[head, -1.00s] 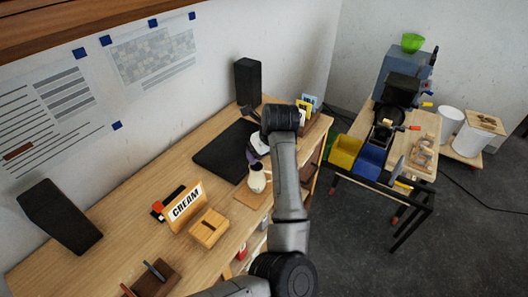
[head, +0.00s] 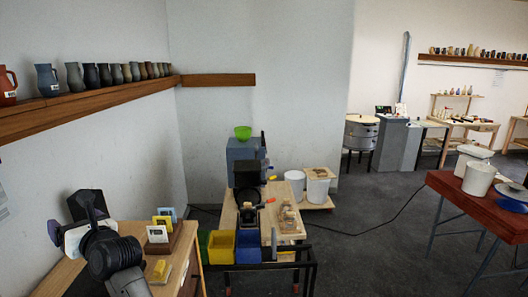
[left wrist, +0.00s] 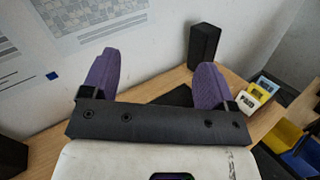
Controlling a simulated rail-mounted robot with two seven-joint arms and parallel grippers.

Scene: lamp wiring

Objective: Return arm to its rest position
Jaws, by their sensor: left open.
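My left gripper (head: 90,215) is at the lower left of the head view, above the far end of the wooden desk (head: 138,236). Its wrist hides much of the desk there. In the left wrist view, its two purple fingers (left wrist: 153,80) stand wide apart with nothing between them. The gripper is open and empty, raised clear of the desktop (left wrist: 165,83). My right gripper is in neither view.
A holder with several coloured cards (head: 160,231) stands close to my left wrist. A black upright block (left wrist: 203,45) stands behind the fingers. Yellow (head: 221,246) and blue (head: 248,246) bins sit by a machine table. A red table (head: 462,197) stands at right.

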